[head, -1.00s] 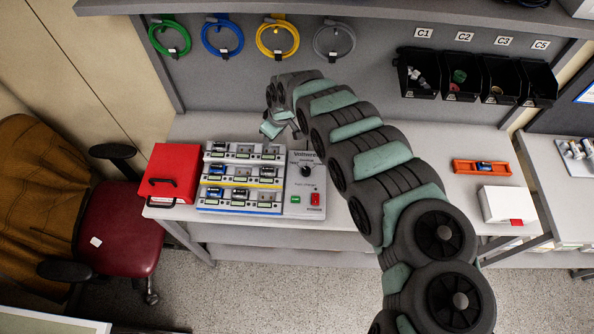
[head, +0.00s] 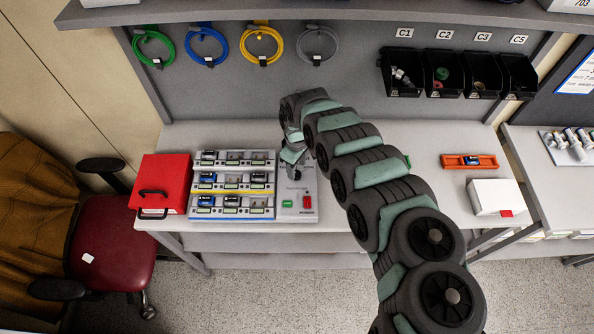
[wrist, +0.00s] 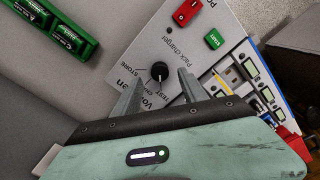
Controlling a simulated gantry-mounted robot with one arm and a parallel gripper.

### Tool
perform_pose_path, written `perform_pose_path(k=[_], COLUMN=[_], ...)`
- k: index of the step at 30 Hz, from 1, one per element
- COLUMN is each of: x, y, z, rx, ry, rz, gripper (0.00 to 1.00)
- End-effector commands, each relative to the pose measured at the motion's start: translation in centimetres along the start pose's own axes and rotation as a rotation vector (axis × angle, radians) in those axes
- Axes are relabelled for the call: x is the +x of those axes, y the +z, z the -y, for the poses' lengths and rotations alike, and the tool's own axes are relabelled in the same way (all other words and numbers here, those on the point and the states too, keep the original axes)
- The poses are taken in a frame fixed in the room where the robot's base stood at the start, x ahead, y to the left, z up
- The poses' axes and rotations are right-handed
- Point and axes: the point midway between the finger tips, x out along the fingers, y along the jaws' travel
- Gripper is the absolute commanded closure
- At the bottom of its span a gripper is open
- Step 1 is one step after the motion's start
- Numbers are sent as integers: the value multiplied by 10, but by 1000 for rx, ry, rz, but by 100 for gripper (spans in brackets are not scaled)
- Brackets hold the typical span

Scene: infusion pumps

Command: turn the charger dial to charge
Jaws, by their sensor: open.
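The charger (head: 311,214) is a grey panel on the bench joined to a rack of battery bays. Its black round dial (wrist: 159,71) shows in the wrist view, with the lettering STORE, a partly covered CHA… and TEST beside it. Which mark the dial points at is too small to tell. My gripper (wrist: 163,74) is open, with one finger on each side of the dial in the picture; contact is not visible. In the head view my gripper (head: 293,168) is over the panel's upper part and hides the dial.
A green START button (wrist: 213,39) and a red switch (wrist: 187,12) sit on the same panel. The battery rack (head: 233,212) adjoins it on the left, then a red case (head: 160,183).

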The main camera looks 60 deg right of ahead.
Motion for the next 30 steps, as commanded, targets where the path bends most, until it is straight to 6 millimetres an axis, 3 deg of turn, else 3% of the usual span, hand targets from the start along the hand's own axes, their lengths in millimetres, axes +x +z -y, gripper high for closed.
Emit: perform_pose_path(k=[9, 23, 30], x=[30, 37, 37], y=[-1, 0, 0], z=[0, -1, -1], rx=[2, 1, 2], ry=[1, 3, 2], rz=[-4, -1, -1], gripper=[50, 50, 68])
